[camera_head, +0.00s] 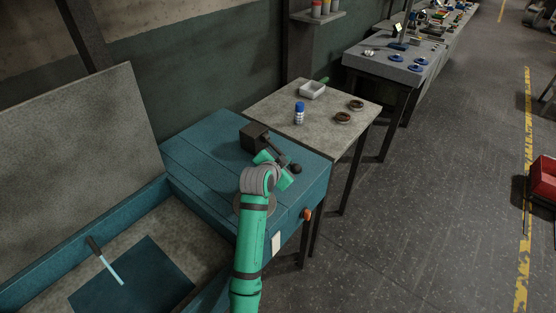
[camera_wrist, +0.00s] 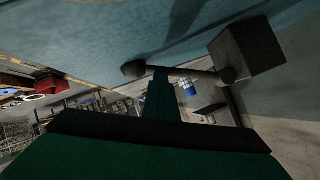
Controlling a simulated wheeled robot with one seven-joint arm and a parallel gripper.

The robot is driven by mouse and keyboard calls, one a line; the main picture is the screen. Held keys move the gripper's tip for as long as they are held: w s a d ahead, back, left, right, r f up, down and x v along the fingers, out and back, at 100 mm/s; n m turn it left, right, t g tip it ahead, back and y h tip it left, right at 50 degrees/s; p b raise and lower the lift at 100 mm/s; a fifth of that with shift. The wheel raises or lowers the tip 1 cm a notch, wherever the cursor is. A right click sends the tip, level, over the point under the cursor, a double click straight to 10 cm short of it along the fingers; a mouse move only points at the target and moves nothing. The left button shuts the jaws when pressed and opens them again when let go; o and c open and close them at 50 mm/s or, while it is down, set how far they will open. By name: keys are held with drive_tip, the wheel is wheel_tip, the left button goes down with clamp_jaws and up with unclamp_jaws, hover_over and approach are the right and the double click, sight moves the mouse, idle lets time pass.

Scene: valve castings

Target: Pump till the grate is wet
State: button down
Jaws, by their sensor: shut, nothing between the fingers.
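A teal washer cabinet (camera_head: 205,150) stands with its grey lid (camera_head: 75,125) raised. In its basin lies a flat dark-teal panel (camera_head: 150,290), perhaps the grate; I cannot tell whether it is wet. A dark spout-like piece (camera_head: 94,244) with a pale blue strip points down over it. On the cabinet top is a dark block (camera_head: 253,136) with a lever ending in a black ball knob (camera_head: 296,168). My gripper (camera_head: 274,166) is shut and empty, close by the lever. In the wrist view the block (camera_wrist: 247,60) and knob (camera_wrist: 133,69) show beyond the gripper (camera_wrist: 163,85); contact is unclear.
A grey side table (camera_head: 270,103) behind the cabinet holds a blue-capped bottle (camera_head: 299,114), a white tray (camera_head: 312,90) and two brown rings (camera_head: 343,118). A workbench (camera_head: 385,66) stands farther back. The floor to the right is clear up to a red bin (camera_head: 544,178).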

idle(0.3)
drive_tip(key=r, duration=0.1)
drive_tip(key=s+r, duration=0.2)
drive_tip(key=r, duration=0.1)
drive_tip(key=v, duration=0.9)
drive_tip(key=shift+s, duration=0.2)
